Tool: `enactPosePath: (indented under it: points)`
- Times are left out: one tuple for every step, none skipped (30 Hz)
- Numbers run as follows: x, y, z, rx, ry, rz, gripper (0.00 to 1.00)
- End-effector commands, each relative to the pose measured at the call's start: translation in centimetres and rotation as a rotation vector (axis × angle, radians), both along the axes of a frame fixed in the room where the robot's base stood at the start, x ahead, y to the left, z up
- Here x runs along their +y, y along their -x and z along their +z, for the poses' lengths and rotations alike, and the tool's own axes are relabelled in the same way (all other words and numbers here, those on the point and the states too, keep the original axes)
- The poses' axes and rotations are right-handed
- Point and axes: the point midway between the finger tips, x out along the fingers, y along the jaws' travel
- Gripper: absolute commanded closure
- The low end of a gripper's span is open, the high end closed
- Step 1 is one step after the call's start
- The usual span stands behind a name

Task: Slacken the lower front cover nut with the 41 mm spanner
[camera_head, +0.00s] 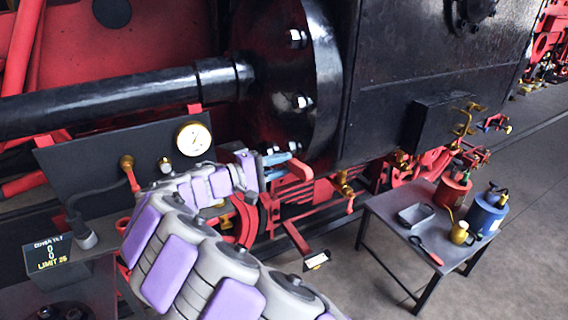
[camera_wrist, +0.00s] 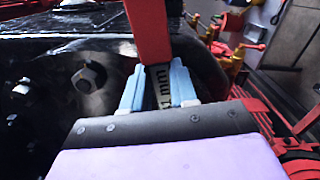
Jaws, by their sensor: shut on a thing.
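My gripper (camera_head: 277,166) is at the lower edge of the black round cylinder cover (camera_head: 325,75). Its blue fingers also show in the wrist view (camera_wrist: 158,86), shut on the red spanner (camera_wrist: 149,35). A pale label ending in "mm" shows between the fingers; its size number cannot be read. A red end of the spanner (camera_head: 298,170) shows just right of the fingers in the head view. Bright nuts sit on the cover, one high (camera_head: 296,38) and one midway (camera_head: 303,102). In the wrist view a nut (camera_wrist: 89,77) stands left of the fingers, apart from them. The spanner's jaw is hidden, so its contact with any nut cannot be told.
A black piston rod (camera_head: 120,92) runs left from the cover. A gauge panel (camera_head: 95,160) stands left of my arm. A grey table (camera_head: 405,240) at right carries a red can (camera_head: 453,190), a blue can (camera_head: 487,212) and a tray. Floor at lower right is clear.

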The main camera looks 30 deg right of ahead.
Motion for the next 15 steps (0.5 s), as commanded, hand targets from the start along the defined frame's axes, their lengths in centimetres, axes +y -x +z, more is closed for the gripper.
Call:
enactPosePath:
  points:
    - [0.0, 0.0, 0.1, -0.001, 0.002, 0.0, 1.0]
    - [0.0, 0.0, 0.1, -0.001, 0.002, 0.0, 1.0]
    - [0.0, 0.0, 0.1, -0.001, 0.002, 0.0, 1.0]
    - [0.0, 0.0, 0.1, -0.001, 0.002, 0.0, 1.0]
    - [0.0, 0.0, 0.1, -0.001, 0.002, 0.0, 1.0]
    - [0.0, 0.0, 0.1, -0.001, 0.002, 0.0, 1.0]
    - [0.0, 0.0, 0.1, -0.001, 0.002, 0.0, 1.0]
    - [0.1, 0.0, 0.1, -0.001, 0.002, 0.0, 1.0]
    - [0.1, 0.0, 0.1, -0.001, 0.002, 0.0, 1.0]
    - [0.2, 0.0, 0.1, -0.001, 0.002, 0.0, 1.0]
    - [0.4, 0.0, 0.1, -0.001, 0.002, 0.0, 1.0]
    - [0.6, 0.0, 0.1, -0.001, 0.002, 0.001, 1.0]
    - [0.8, 0.0, 0.1, -0.001, 0.003, 0.002, 1.0]
    - [1.0, 0.0, 0.1, -0.001, 0.003, 0.002, 1.0]
    - [1.3, 0.0, 0.2, -0.001, 0.003, 0.002, 1.0]
